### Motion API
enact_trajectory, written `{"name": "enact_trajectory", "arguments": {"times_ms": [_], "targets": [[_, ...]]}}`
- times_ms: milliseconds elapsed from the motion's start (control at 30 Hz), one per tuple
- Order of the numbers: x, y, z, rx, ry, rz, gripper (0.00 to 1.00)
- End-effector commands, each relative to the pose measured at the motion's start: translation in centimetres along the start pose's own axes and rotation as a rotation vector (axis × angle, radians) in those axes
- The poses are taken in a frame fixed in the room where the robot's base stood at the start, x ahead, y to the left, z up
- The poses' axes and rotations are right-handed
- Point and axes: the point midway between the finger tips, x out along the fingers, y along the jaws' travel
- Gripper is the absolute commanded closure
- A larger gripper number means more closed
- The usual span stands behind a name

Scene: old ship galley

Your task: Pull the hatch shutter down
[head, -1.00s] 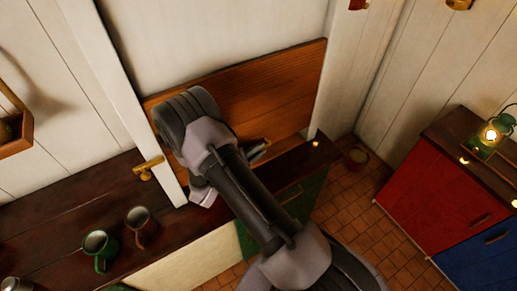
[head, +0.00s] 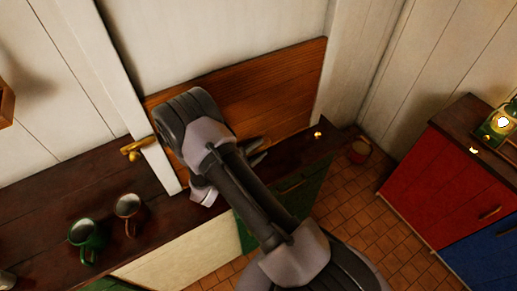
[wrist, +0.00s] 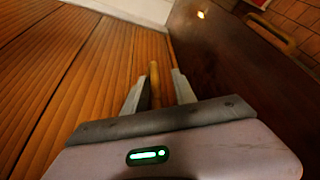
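The hatch shutter (head: 285,85) is a brown planked panel in a white frame, its lower edge down close to the dark counter. In the wrist view its planks (wrist: 60,75) fill the left side. A brass handle (wrist: 154,80) sticks out near its lower edge. My gripper (wrist: 160,82) is open, with one finger on each side of the handle and a gap visible at the right finger. In the head view my gripper (head: 262,149) shows beside my arm, low in front of the shutter. My arm hides the shutter's lower left part and the handle.
A green mug (head: 86,240) and a brown mug (head: 128,212) stand on the counter (head: 45,200) at left. A brass latch (head: 138,148) sits on the left frame post. A red cabinet (head: 440,190) with a lit lantern (head: 500,122) stands at right, beyond tiled floor.

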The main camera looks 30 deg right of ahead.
Motion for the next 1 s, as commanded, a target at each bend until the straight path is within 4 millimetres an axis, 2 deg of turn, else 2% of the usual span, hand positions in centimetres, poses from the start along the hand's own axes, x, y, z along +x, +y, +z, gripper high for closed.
{"name": "enact_trajectory", "arguments": {"times_ms": [200, 333, 567, 800, 900, 1000], "targets": [[-0.2, 0.1, 0.0, 0.003, -0.001, 0.002, 0.67], [-1.7, 0.3, 0.0, 0.003, 0.002, 0.003, 0.67], [-7.3, 0.3, 0.0, 0.002, 0.004, 0.005, 0.67], [-13.9, 0.2, 0.0, 0.002, 0.004, 0.004, 0.67], [-15.9, 0.2, 0.0, 0.003, 0.003, 0.003, 0.67], [-17.0, 0.1, 0.0, 0.003, 0.001, 0.002, 0.67]]}}
